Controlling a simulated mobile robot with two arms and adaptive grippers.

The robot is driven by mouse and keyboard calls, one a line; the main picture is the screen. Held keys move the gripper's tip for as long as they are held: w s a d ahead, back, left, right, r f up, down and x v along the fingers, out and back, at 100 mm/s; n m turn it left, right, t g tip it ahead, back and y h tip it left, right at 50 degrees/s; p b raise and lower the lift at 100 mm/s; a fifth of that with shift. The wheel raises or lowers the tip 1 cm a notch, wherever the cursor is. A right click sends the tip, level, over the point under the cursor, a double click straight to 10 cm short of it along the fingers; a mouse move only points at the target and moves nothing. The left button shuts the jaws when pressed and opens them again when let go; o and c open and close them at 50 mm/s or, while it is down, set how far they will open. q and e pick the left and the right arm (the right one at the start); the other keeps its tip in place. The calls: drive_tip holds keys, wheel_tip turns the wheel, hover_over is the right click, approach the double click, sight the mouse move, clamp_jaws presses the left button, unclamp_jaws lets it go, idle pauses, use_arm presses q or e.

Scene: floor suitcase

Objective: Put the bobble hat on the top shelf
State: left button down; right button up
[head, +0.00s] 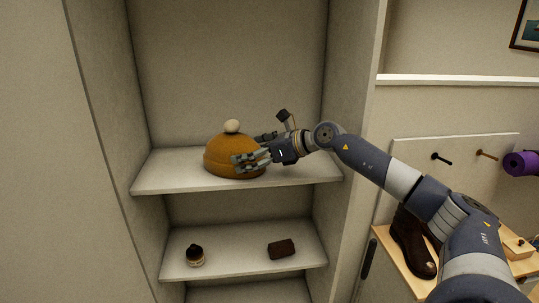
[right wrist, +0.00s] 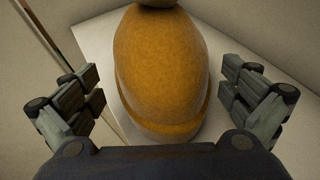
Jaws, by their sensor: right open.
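The bobble hat (head: 226,155) is mustard yellow with a cream bobble on top. It rests upright on the top shelf (head: 163,178) in the head view. My right gripper (head: 252,158) reaches in from the right, at the hat's right side. In the right wrist view the hat (right wrist: 160,70) sits between the two fingers of the right gripper (right wrist: 160,95). The fingers are spread wide, with a gap on each side of the hat. My left gripper is not in view.
A lower shelf (head: 225,262) holds a small dark-topped jar (head: 195,256) and a dark brown block (head: 281,249). At right are a wooden bench (head: 393,262) with a brown boot (head: 412,245), wall pegs (head: 441,157) and a purple roll (head: 520,163). The top shelf is clear left of the hat.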

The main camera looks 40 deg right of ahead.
drive_tip(key=b+v, duration=0.1)
drive_tip(key=v, duration=0.1)
drive_tip(key=b+v, duration=0.1)
drive_tip(key=v, duration=0.1)
drive_tip(key=b+v, duration=0.2)
drive_tip(key=v, duration=0.1)
drive_tip(key=shift+s+d+f, duration=0.15)
drive_tip(key=shift+f, duration=0.05)
drive_tip(key=shift+s+d+r+b, duration=0.2)
drive_tip(key=shift+s+r+b, duration=0.1)
drive_tip(key=shift+s+r, duration=0.25)
